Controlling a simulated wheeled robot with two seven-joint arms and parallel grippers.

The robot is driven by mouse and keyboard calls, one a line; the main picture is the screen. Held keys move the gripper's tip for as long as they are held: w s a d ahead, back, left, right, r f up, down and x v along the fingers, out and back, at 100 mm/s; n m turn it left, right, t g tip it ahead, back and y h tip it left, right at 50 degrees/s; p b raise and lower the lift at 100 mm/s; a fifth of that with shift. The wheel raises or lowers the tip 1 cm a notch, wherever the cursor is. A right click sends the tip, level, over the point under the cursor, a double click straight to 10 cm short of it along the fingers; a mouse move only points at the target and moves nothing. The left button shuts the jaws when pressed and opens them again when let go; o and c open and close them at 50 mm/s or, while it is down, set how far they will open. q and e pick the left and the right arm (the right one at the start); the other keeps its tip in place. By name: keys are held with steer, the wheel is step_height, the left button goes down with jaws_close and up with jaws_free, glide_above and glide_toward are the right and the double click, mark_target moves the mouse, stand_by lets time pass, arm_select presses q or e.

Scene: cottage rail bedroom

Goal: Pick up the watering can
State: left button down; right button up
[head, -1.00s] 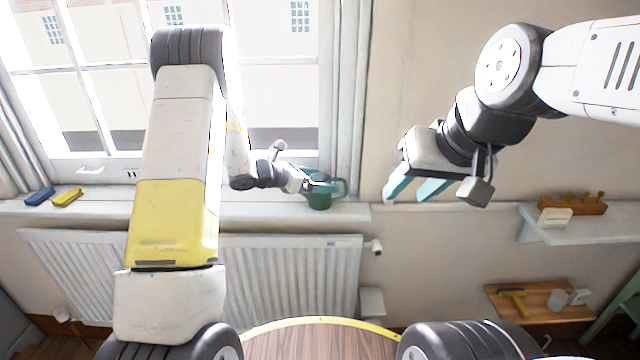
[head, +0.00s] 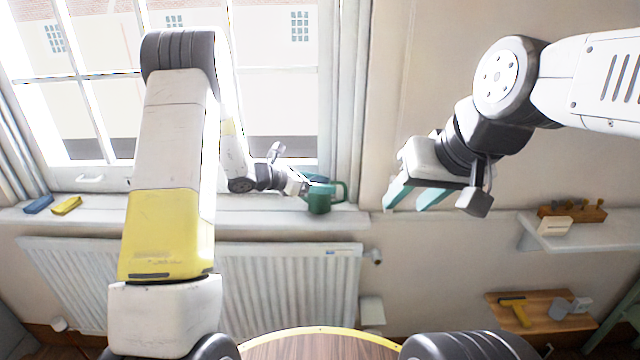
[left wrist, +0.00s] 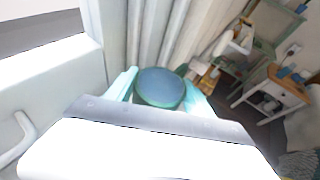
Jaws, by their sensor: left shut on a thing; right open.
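The watering can (head: 319,202) is a small green vessel with a handle loop on its right side, at the right end of the window sill. My left gripper (head: 315,178) reaches it from the left and is shut on it. In the left wrist view the can's round blue-green top (left wrist: 160,88) sits between the two teal fingers of my left gripper (left wrist: 163,92). I cannot tell whether the can's base touches the sill. My right gripper (head: 405,204) is open and empty, in the air to the right of the can.
The white sill (head: 255,215) runs under the window, with a blue block (head: 39,204) and a yellow block (head: 67,206) at its left. A radiator (head: 290,290) is below. A wall shelf (head: 565,238) and wooden board (head: 535,312) are at right. A curtain (head: 345,100) hangs behind the can.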

arm_select(q)
steer(key=shift+r, duration=0.95)
steer(key=s+a+r, duration=0.1)
steer(key=s+a, duration=0.9)
steer(key=s, duration=0.2)
steer(key=shift+s+r, duration=0.15)
steer(key=shift+s, duration=0.1)
